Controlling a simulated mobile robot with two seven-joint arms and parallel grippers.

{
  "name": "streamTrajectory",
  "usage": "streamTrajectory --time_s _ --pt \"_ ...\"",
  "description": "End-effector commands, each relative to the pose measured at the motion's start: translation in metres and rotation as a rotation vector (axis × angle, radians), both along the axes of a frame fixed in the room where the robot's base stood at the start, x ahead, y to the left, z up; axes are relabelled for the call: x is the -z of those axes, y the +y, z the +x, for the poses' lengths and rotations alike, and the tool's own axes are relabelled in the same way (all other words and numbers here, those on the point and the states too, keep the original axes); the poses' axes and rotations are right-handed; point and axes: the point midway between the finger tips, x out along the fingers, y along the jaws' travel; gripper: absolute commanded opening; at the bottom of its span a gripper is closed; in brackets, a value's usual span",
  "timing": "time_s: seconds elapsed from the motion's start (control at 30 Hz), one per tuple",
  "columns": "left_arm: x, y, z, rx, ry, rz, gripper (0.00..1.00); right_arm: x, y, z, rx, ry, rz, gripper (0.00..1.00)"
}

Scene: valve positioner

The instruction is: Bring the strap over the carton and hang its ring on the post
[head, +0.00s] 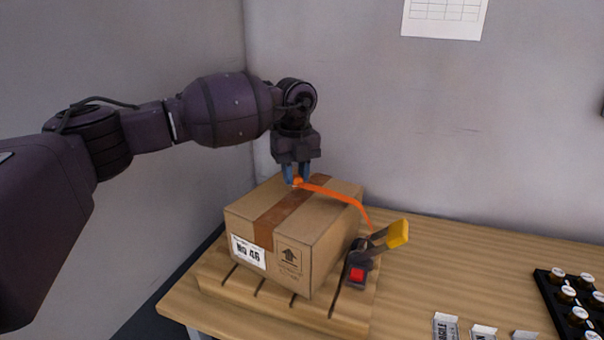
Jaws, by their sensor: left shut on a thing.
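A cardboard carton (325,240) with brown tape sits on a slatted wooden pallet (328,318). An orange strap (345,194) runs from my left gripper across the carton's top and down its right side to a dark ratchet (362,262) with a yellow handle and a red part. My left gripper (296,181) points down above the carton's top and is shut on the strap's free end. The ring is too small to make out at the fingers. The post does not show; the carton's left side is hidden. My right gripper is not in view.
A black tray (562,306) with several white-topped round pieces lies at the right edge. Several small label cards (446,327) stand at the front. Grey walls (420,130) close in behind and at left.

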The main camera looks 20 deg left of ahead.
Motion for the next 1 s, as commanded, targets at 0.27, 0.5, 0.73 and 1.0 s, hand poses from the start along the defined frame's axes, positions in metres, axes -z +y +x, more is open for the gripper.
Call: streamTrajectory --time_s 0.27,0.5,0.73,1.0 --pt "-0.001 0.028 0.001 -0.002 -0.001 0.000 0.02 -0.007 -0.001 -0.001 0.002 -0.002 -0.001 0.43" --pt "-0.001 0.051 0.002 -0.003 -0.001 0.000 0.02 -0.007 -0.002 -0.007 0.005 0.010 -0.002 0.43" --pt "-0.001 0.073 0.002 -0.003 -0.001 0.001 0.02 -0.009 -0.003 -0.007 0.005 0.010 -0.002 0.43" --pt "0.000 0.099 0.003 -0.003 0.000 0.000 0.02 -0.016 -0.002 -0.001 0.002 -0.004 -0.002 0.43"
